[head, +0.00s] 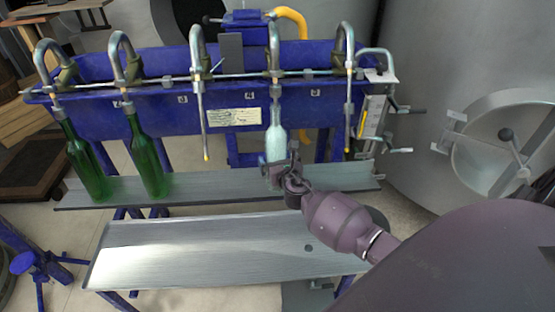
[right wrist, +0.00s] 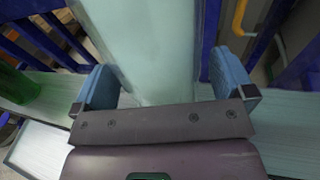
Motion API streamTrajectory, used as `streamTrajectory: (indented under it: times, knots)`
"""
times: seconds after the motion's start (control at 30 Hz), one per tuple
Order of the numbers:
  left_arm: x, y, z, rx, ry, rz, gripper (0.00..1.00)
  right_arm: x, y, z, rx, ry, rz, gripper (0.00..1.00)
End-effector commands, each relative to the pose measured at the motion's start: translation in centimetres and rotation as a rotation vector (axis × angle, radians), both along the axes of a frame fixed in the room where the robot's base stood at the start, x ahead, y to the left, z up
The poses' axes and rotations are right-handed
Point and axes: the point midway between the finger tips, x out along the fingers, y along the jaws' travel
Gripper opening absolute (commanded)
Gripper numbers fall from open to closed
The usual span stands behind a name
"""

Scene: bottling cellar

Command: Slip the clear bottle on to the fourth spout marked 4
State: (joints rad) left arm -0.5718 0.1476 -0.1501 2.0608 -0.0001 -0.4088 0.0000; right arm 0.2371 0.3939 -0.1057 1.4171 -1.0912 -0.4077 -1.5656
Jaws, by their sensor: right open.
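The clear bottle (head: 275,143) stands upright under the fourth spout (head: 274,60) from the left in the head view. The spout's tube meets the bottle's mouth and no free tube shows below it, so the neck appears to be around the tube. My right gripper (head: 283,170) is at the bottle's lower part. In the right wrist view the bottle (right wrist: 150,45) is between the two blue finger pads of the open gripper (right wrist: 165,85), with gaps beside it. The bottle's base is hidden by the gripper in the head view. My left gripper is not in view.
Two green bottles (head: 85,165) (head: 147,160) hang on the first two spouts over the grey shelf (head: 220,185). The third (head: 205,120) and fifth (head: 348,110) spouts are empty. A lower grey tray (head: 200,260) is bare. A steel tank (head: 460,60) stands at right.

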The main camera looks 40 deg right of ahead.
Motion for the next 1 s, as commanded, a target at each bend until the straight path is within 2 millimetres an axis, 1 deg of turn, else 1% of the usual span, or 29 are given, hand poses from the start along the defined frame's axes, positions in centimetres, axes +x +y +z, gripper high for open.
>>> streamTrajectory:
  times: [0.03,0.1,0.17,0.33,0.5,0.6,0.7,1.0]
  knots:
    - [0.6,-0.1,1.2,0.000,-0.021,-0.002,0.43,-0.8,0.2,0.3,0.000,-0.001,0.001,1.00]
    - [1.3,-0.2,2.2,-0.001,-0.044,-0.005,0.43,-2.0,0.6,0.6,0.000,-0.003,0.001,1.00]
    - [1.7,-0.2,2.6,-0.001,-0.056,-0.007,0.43,-3.0,0.9,0.9,0.000,-0.004,0.001,1.00]
    - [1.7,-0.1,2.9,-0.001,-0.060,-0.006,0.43,-6.0,1.9,1.3,0.001,-0.005,0.002,1.00]
    - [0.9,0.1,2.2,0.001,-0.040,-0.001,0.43,-8.4,2.6,1.5,-0.001,-0.004,0.000,1.00]
    - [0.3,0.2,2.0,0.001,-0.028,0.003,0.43,-9.4,2.9,1.6,-0.001,-0.004,0.000,1.00]
    - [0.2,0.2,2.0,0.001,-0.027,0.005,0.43,-9.9,3.1,1.7,0.000,-0.004,0.001,1.00]
    - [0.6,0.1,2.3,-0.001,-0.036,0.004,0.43,-10.1,3.2,1.6,0.007,-0.005,0.000,1.00]
